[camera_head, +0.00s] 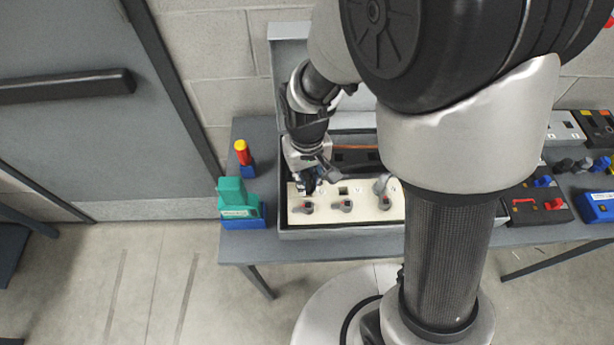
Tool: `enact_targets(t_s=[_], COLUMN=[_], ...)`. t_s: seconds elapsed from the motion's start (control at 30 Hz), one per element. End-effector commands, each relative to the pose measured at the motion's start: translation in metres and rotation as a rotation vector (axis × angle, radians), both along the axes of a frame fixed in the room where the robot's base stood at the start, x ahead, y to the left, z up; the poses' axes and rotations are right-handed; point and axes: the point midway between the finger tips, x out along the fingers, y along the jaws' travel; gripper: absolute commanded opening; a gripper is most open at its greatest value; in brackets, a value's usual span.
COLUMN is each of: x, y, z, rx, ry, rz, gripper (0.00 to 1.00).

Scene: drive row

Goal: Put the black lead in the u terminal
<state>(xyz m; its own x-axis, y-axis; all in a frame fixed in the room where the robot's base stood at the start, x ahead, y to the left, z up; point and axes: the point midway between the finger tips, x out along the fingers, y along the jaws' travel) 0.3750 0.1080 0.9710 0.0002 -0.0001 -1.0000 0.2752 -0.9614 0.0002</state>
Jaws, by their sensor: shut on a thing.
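A cream terminal panel (364,214) lies in an open grey box on the bench. Several small grey and red clamps sit along its front, including a left clamp (307,207), a middle clamp (345,205) and a right clamp (385,203). A square opening (343,190) shows behind the middle clamp. The terminal letters are too small to read. My gripper (311,187) points down over the left end of the panel, shut on a dark thing that appears to be the black lead. The fingers hide the left opening, so I cannot tell whether the lead's end is inside.
A grey lead end (381,184) stands at the panel's right. An orange cable (355,148) lies behind. A teal and blue device (240,205) and a red-yellow-topped post (242,153) stand left of the box (282,228). My arm hides the bench's middle; more devices stand at right.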

Motion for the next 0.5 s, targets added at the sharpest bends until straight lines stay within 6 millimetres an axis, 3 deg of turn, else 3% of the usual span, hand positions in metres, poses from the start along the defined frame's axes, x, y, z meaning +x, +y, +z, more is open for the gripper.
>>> enact_targets(t_s=[0.5], x=[0.000], y=[0.000], z=[-0.017], rx=[0.000], ry=[0.000], rz=[0.000], gripper=[0.00])
